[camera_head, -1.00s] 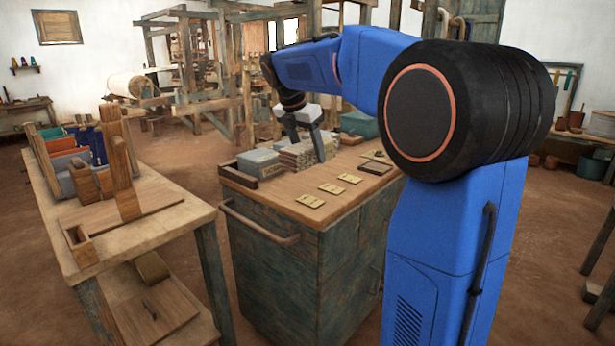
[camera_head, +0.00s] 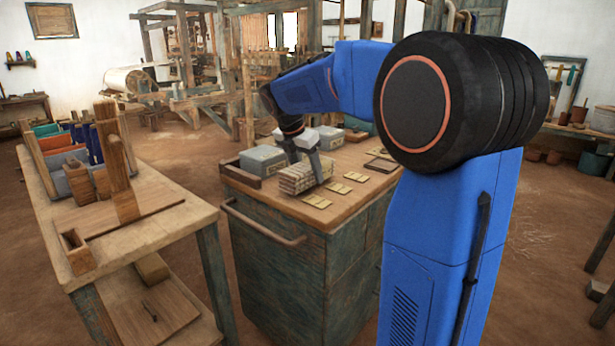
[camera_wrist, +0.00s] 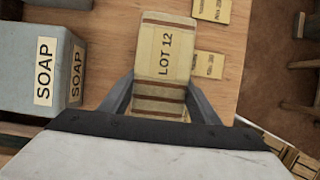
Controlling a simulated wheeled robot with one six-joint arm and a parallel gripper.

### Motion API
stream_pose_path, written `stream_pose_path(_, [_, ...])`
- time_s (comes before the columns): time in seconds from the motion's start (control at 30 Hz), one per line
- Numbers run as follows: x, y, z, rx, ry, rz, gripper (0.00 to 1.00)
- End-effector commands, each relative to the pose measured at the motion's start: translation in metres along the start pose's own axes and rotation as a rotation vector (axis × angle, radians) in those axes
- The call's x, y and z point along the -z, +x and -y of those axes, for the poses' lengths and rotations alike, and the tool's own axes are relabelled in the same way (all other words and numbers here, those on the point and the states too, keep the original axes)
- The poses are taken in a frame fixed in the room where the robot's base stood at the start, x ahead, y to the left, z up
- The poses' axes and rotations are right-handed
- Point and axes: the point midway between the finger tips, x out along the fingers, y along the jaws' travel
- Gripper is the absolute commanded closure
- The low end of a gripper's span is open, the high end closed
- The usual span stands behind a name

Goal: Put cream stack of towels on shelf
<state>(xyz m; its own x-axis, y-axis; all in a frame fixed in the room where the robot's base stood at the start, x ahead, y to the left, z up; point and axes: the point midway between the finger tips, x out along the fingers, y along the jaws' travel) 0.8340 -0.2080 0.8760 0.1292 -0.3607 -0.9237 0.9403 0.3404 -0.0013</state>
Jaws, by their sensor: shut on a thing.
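The cream stack of towels (camera_head: 296,181) has brown stripes and a label reading LOT 12 in the wrist view (camera_wrist: 165,52). My gripper (camera_wrist: 160,100) is shut on it, one finger on each side. In the head view my gripper (camera_head: 316,165) points down over the worn blue-green cabinet (camera_head: 280,262), with the stack just over its wooden top. I cannot tell how far the stack is above the top. A low shelf (camera_head: 150,312) lies under the left table, and a small wall shelf (camera_head: 20,65) is at the far left.
A grey SOAP box (camera_wrist: 25,65) stands left of the stack; it also shows in the head view (camera_head: 262,160). Several yellow cards (camera_head: 338,188) lie right of the stack. The left table (camera_head: 160,220) holds wooden blocks and upright dividers. Open floor separates it from the cabinet.

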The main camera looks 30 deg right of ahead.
Motion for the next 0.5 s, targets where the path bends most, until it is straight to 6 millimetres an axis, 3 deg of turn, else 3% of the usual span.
stream_pose_path(0.13, [0.006,0.014,0.0,0.0,0.001,0.0,0.7])
stream_pose_path(0.5, [0.007,0.017,0.0,-0.001,0.001,0.0,0.7])
